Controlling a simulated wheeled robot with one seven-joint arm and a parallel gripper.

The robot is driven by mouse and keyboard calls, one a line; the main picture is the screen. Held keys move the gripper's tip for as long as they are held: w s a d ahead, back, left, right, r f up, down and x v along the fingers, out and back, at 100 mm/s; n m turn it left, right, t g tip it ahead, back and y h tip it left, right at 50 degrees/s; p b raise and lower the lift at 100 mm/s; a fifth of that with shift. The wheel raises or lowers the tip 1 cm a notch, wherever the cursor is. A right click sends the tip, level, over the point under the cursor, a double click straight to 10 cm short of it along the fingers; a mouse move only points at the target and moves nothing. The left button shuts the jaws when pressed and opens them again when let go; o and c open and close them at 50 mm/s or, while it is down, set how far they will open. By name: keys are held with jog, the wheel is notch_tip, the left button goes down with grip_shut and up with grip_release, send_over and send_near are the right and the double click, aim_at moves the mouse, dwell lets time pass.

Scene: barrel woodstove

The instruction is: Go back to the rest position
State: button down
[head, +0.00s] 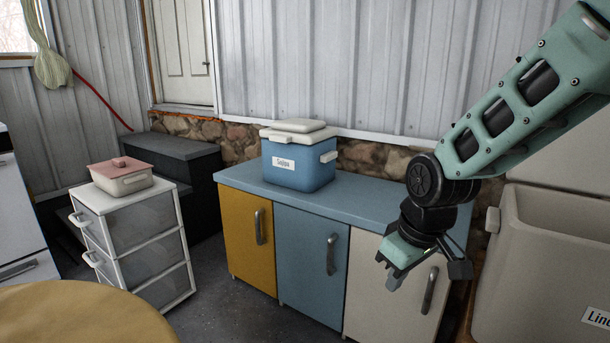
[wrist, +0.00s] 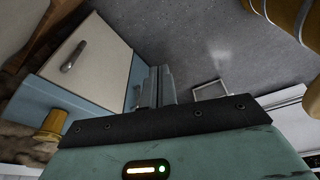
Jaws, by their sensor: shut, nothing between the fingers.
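My gripper (head: 460,269) hangs at the right of the head view, in front of the white cabinet door and below the bent green arm. It is apart from the things around it, as far as I can tell. In the wrist view its two grey fingers (wrist: 158,87) stand side by side, closed together, with nothing between them. The green gripper body with a small lit indicator fills the bottom of that view.
A low cabinet (head: 355,193) with yellow, blue and white doors bears a blue lidded box (head: 300,172). A drawer unit (head: 130,240) with a pink-lidded container (head: 121,177) stands left. A beige bin (head: 545,250) is right, a round yellow table (head: 75,315) front left.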

jog(key=s+a+r+g+p, duration=0.1)
jog(key=s, duration=1.1)
jog(key=s+a+r+g, duration=0.1)
jog(key=s+r, duration=0.1)
jog(key=s, duration=0.9)
notch_tip(320, 180, up, 23)
jog(key=p, duration=2.4)
jog(key=shift+w+d+h, duration=0.15)
jog(key=shift+h, duration=0.25)
